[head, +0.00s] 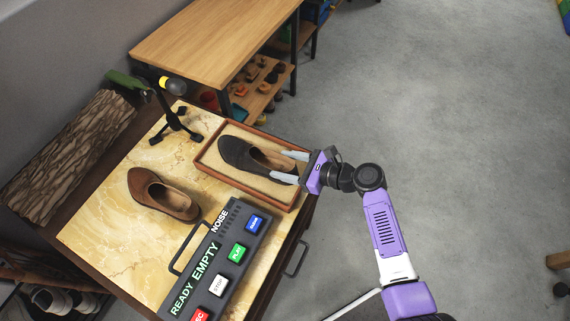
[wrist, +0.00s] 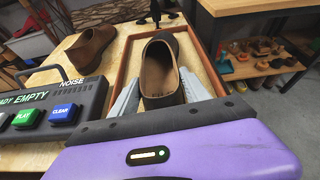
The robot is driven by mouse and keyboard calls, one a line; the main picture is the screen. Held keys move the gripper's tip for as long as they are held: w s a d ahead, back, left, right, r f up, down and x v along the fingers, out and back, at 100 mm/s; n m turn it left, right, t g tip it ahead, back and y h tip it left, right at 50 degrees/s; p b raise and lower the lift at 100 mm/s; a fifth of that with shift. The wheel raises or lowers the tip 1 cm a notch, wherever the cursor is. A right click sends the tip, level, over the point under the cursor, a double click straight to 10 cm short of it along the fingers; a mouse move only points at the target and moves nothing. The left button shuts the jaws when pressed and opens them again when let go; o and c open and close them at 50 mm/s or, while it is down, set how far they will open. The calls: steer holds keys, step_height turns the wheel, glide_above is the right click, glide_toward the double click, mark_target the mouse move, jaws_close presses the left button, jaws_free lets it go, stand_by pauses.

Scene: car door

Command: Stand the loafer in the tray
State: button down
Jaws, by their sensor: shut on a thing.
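A dark loafer (head: 240,153) with a brown heel part is over the inside of the wooden-rimmed tray (head: 218,178), opening up, toe to the upper left. Whether its sole touches the tray floor is hard to tell. My gripper (head: 281,168) comes from the right and is shut on its heel end, one finger on each side. In the wrist view the loafer (wrist: 160,75) sits between the grey fingers (wrist: 158,98), heel towards me. A second, brown loafer (head: 160,194) stands on the marble-look top, left of the tray; it also shows in the wrist view (wrist: 90,48).
A button panel (head: 222,262) reading READY EMPTY and NOISE stands in front of the tray. A black stand (head: 176,125) is behind it. A log-like bark piece (head: 75,150) lies at the left. A wooden table (head: 215,40) with a lower shelf is behind.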

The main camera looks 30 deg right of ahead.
steer(key=c, duration=0.5)
jaws_free()
steer(key=v, duration=1.2)
